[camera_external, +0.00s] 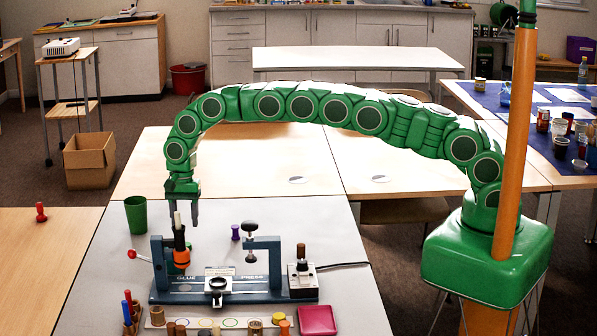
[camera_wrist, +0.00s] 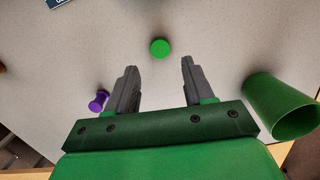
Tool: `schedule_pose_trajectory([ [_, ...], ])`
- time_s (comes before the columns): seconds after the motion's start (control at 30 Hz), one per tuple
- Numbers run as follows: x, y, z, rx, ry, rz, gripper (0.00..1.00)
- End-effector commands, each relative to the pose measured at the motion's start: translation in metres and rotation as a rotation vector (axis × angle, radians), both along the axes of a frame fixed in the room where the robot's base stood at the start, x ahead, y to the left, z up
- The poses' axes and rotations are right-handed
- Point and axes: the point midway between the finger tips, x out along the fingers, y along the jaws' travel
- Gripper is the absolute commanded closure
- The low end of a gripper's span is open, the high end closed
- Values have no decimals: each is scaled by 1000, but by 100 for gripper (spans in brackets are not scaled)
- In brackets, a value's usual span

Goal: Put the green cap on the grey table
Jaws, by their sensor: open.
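The green cap (camera_wrist: 160,47) shows in the wrist view as a small round disc against the pale speckled top of the grey table (camera_wrist: 225,40). It lies ahead of the gap between my fingertips, and nothing is held there. I cannot make the cap out in the external view. My gripper (camera_external: 184,207) points down over the grey table (camera_external: 105,268), behind the blue press. In the wrist view my gripper (camera_wrist: 159,68) is open, with its two dark fingers apart and empty.
A green cup (camera_external: 136,215) stands left of my gripper. A purple piece (camera_external: 235,232) is to its right. The blue glue press (camera_external: 220,288) with an orange-handled tool (camera_external: 181,248) stands in front. Small pegs and a pink box (camera_external: 317,320) line the near edge.

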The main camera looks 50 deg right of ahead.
Motion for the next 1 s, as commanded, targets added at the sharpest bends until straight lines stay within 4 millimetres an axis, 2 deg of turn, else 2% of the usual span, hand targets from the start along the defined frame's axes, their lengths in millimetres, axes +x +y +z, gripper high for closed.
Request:
schedule_pose_trajectory([
  [0.1, 2, -2, 23, 1, -2, 0, 48],
  [0.3, 5, -4, 51, 2, -4, -1, 48],
  [0.7, 5, -7, 59, 0, -2, 3, 48],
  [0.87, 3, -25, 77, -2, -3, 26, 48],
  [1.0, -1, -51, 104, -5, -8, 62, 48],
])
